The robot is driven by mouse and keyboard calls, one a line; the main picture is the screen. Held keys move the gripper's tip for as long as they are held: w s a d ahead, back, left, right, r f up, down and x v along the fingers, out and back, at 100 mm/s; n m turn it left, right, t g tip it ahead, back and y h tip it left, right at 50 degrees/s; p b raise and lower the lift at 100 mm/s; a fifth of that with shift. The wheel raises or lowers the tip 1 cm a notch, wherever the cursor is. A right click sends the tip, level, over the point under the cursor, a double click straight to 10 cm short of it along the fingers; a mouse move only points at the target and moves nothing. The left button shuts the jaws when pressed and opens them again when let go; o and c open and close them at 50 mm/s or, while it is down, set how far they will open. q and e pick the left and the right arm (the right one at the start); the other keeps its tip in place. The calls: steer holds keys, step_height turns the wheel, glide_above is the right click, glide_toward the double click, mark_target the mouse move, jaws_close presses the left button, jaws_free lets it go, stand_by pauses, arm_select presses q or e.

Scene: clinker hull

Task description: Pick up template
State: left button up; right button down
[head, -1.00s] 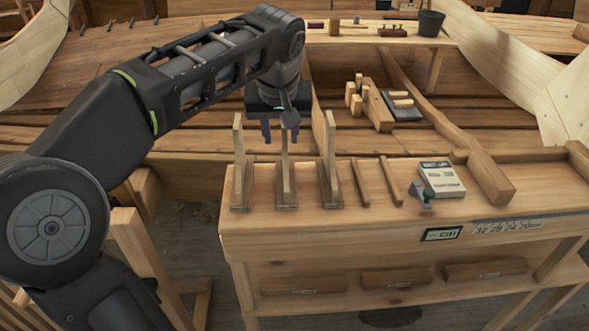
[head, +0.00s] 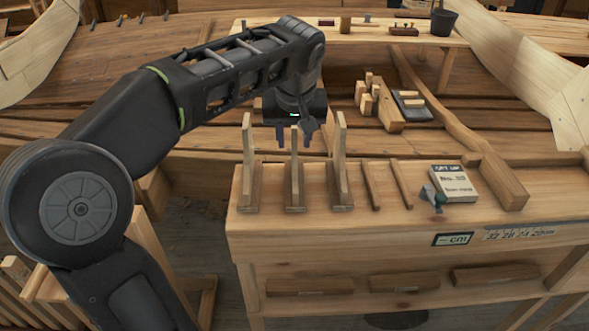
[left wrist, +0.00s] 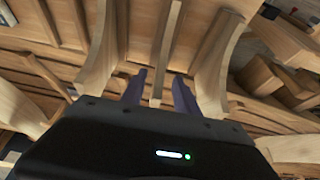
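Three thin upright wooden templates stand in a row on slotted feet at the left of the bench: a left one (head: 248,165), a middle one (head: 295,170) and a right one (head: 341,165). My left gripper (head: 294,138) is open at the top of the middle template, one finger on each side. In the left wrist view the middle template (left wrist: 167,45) runs between the two spread fingers (left wrist: 159,92), with visible gaps. The outer templates flank the fingers there. I cannot tell how deep the fingers reach. My right gripper is in neither view.
Behind are a wooden block set (head: 380,105) and a dark bucket (head: 443,22) on a far plank.

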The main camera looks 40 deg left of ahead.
mark_target(294, 151)
arm_select(q)
steer(key=shift+f, duration=0.1)
steer(key=p+x, duration=0.1)
steer(key=x, duration=0.4)
steer(key=shift+c, duration=0.6)
jaws_close()
stand_by(1.2)
